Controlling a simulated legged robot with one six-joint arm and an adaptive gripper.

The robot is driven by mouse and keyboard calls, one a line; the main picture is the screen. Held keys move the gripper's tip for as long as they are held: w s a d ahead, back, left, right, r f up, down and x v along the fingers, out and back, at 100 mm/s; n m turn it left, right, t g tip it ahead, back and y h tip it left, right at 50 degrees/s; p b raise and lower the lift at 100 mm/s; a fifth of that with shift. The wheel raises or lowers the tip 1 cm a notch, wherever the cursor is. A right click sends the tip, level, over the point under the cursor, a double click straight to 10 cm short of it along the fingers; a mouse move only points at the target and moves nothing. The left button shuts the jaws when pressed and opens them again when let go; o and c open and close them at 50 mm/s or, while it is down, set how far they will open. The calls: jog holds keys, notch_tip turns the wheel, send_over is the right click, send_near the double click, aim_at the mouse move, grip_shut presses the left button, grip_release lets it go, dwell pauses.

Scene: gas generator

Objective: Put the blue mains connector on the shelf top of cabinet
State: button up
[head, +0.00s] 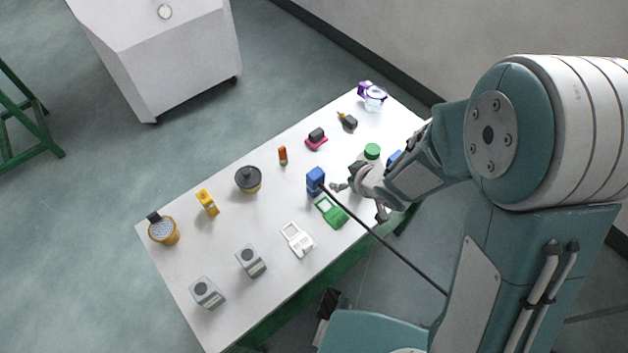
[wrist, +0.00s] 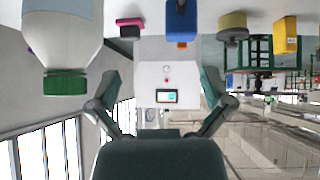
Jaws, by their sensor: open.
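A blue block-shaped connector (head: 316,178) stands on the white table, just left of my gripper (head: 357,202). It also shows in the wrist view (wrist: 181,18), where the picture is upside down and it appears at the top, beyond the fingers. My gripper (wrist: 160,76) is open and empty, its fingers spread to both sides with nothing between them. A white cabinet (head: 165,65) stands on the floor at the upper left of the head view. I cannot tell which of its surfaces is the shelf top.
A green-capped white bottle (head: 372,152) stands close beside my gripper and looms large in the wrist view (wrist: 62,45). A green part (head: 331,212) lies near the connector. Another blue thing (head: 395,157) is partly hidden by my arm. Several other parts spread across the table (head: 185,265).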

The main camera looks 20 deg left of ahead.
aim_at(320, 179)
jog(key=shift+n+g+y, duration=0.3)
jog(key=shift+g, duration=0.1)
jog(key=a+f, duration=0.5)
jog(key=shift+w+a+f, duration=0.1)
jog(key=shift+a+f, duration=0.05)
jog(key=shift+f, duration=0.1)
jog(key=x, duration=0.4)
jog(key=shift+w+a, duration=0.1)
jog(key=shift+w, duration=0.1)
jog(key=shift+w+a+f, duration=0.1)
jog(key=shift+a+f, duration=0.2)
jog(key=shift+a, duration=0.15)
jog(key=shift+d, duration=0.2)
jog(key=c, duration=1.3)
